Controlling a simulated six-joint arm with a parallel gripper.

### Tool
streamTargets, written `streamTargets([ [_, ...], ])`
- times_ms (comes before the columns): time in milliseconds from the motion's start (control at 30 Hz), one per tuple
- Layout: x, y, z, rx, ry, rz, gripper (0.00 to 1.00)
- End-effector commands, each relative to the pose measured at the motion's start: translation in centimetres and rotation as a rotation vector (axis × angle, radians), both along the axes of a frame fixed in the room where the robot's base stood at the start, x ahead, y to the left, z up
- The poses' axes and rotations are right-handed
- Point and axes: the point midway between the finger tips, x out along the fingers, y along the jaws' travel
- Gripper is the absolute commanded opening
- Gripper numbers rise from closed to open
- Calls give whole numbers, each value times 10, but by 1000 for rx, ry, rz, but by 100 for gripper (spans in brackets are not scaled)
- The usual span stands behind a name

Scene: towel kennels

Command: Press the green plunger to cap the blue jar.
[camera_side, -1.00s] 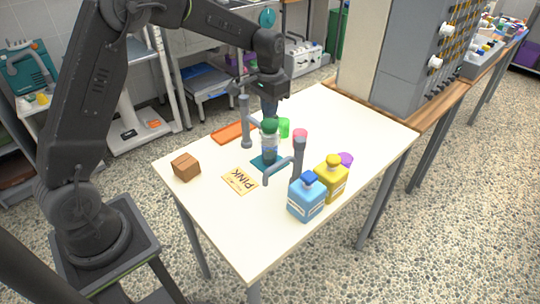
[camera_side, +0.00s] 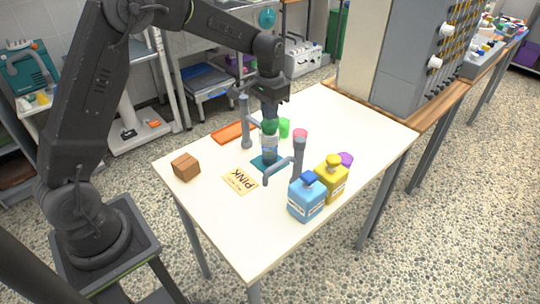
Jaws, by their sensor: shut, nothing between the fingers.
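The green plunger (camera_side: 269,125) stands upright near the middle of the white table. Directly below it is a pale blue, clear-looking jar (camera_side: 269,143) on a teal base (camera_side: 258,163). My gripper (camera_side: 270,114) is shut and empty, pointing down just above the plunger. Its fingertips look very close to the plunger top; I cannot tell whether they touch it. Whether the jar's mouth is covered is too small to tell.
Grey posts with side arms stand left (camera_side: 246,125) and right (camera_side: 298,155) of the jar. A blue bottle (camera_side: 307,200) and a yellow bottle (camera_side: 331,182) stand in front.

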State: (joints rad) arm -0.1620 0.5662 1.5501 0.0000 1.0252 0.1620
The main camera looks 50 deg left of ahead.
Motion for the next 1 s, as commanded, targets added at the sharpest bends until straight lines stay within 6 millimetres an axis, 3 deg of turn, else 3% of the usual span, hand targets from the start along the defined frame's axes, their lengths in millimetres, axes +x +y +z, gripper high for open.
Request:
streamTargets([
  [767,0,0,-27,0,1,0,0],
  [1000,0,0,-26,0,0,0,0],
])
